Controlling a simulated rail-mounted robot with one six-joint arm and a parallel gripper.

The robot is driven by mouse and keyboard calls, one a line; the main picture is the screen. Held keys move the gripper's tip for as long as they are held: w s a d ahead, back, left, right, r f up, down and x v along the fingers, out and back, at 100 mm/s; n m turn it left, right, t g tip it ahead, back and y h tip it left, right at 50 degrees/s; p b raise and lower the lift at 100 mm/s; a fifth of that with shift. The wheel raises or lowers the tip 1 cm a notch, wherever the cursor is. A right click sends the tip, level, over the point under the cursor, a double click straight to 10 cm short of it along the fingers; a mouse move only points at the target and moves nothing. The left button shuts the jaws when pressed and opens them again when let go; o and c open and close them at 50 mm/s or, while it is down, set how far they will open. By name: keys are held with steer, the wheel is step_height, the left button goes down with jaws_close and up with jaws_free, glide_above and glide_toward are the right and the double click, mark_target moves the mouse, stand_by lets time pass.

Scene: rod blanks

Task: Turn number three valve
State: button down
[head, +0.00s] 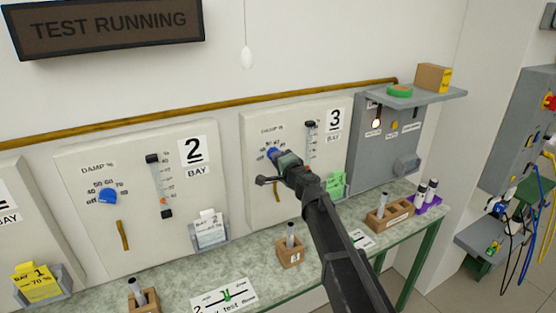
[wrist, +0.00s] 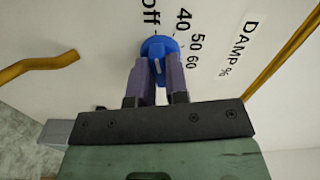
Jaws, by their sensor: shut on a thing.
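The number three bay panel (head: 262,190) is on the wall right of centre, under a "3 BAY" label (head: 336,124). Its blue valve knob (head: 272,152) is partly hidden by my gripper (head: 280,160) in the head view. In the wrist view, the blue knob (wrist: 158,46) sits between the two purple fingers of my gripper (wrist: 158,66), which are shut on it. The dial marks off, 40, 50 and 60 (wrist: 192,62) show beside the knob under "DAMP %". I cannot tell which mark the knob points at.
The bay 2 panel (head: 75,170) has its own blue knob (head: 108,196) and a slider gauge (head: 159,185). Below, a bench (head: 262,283) carries wooden blocks with rods (head: 290,252), card holders and a purple rack (head: 428,204). A grey cabinet (head: 385,160) stands right of bay 3.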

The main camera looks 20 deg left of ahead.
steer(key=c, duration=1.1)
jaws_free()
steer(key=shift+s+d, duration=0.1)
steer(key=v, duration=1)
steer(key=shift+s+d, duration=0.2)
steer(key=shift+s, duration=0.05)
